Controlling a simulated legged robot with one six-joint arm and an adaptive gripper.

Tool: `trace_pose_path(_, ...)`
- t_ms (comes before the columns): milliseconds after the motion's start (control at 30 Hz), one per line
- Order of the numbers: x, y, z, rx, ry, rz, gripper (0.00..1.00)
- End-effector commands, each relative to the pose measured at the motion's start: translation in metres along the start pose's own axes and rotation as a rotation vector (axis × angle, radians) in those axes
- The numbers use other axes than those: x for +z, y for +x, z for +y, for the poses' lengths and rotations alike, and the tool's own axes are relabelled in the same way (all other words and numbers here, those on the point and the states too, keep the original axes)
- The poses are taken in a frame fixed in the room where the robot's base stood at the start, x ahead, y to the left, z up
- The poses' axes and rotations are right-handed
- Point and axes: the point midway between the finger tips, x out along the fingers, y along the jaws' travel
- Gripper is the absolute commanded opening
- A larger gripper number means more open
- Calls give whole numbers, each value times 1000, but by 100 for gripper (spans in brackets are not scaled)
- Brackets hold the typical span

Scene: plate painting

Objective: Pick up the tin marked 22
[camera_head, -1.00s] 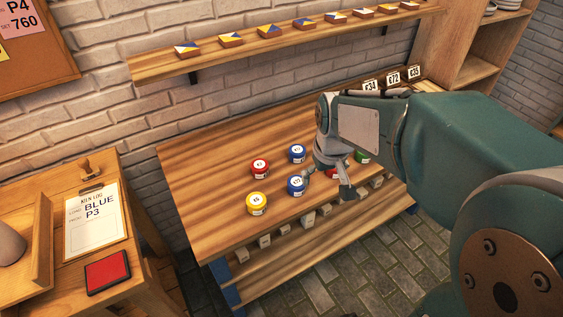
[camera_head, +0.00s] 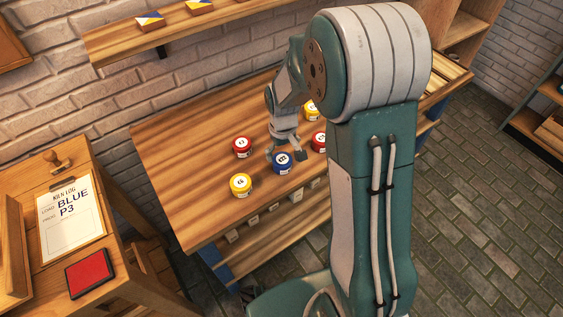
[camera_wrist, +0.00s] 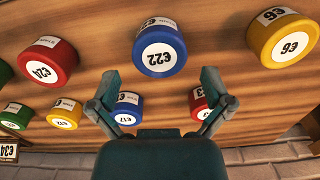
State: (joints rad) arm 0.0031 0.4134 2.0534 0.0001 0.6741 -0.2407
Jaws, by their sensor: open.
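The tin marked 22 (camera_wrist: 160,50) is blue with a white top and sits upright on the wooden table. In the head view it is the front blue tin (camera_head: 283,164). My gripper (camera_wrist: 160,84) is open and empty, its two fingers apart on either side of the picture's middle, with the tin ahead of the gap between them. In the head view my gripper (camera_head: 287,153) hangs close by the tin, just behind or above it. I cannot tell the exact height.
A yellow tin marked 6 (camera_wrist: 284,40) and a red tin marked 24 (camera_wrist: 48,63) flank the blue one. A yellow tin marked 12 (camera_wrist: 65,113) and a red tin (camera_head: 242,147) stand behind. A wall shelf (camera_head: 230,20) is above.

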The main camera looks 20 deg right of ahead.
Motion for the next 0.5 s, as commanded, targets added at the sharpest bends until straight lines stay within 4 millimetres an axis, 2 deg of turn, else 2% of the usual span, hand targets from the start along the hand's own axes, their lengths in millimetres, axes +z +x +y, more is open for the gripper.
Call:
trace_pose_path(233,-4,38,-1,-1,0,-4,100)
trace_pose_path(500,-4,46,0,0,0,0,100)
